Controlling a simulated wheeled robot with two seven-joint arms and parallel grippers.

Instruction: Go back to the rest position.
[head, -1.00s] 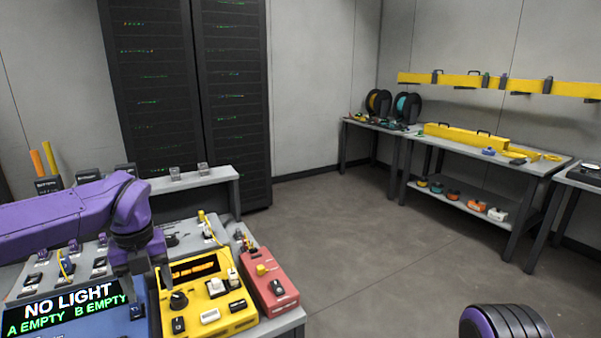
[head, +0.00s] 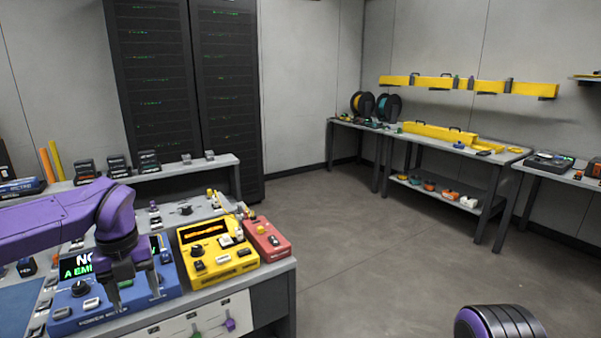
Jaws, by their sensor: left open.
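My left arm, purple and dark grey, comes in from the left over the workbench. My left gripper (head: 137,298) points down with its two fingers apart, in front of the blue power meter (head: 90,318), and it looks empty. The arm covers part of the meter's lit display. A yellow device (head: 218,249) with an orange-lit window stands just right of the gripper, apart from it. A red device (head: 266,240) stands beside that one. A dark, ringed purple part of mine shows at the bottom right. My right gripper is out of view.
The workbench (head: 203,312) ends at its right corner, with open floor (head: 350,230) beyond. A raised shelf (head: 180,168) runs behind the devices. Black server racks (head: 180,90) stand at the back. A side table (head: 400,142) with yellow ducting and spools is by the right wall.

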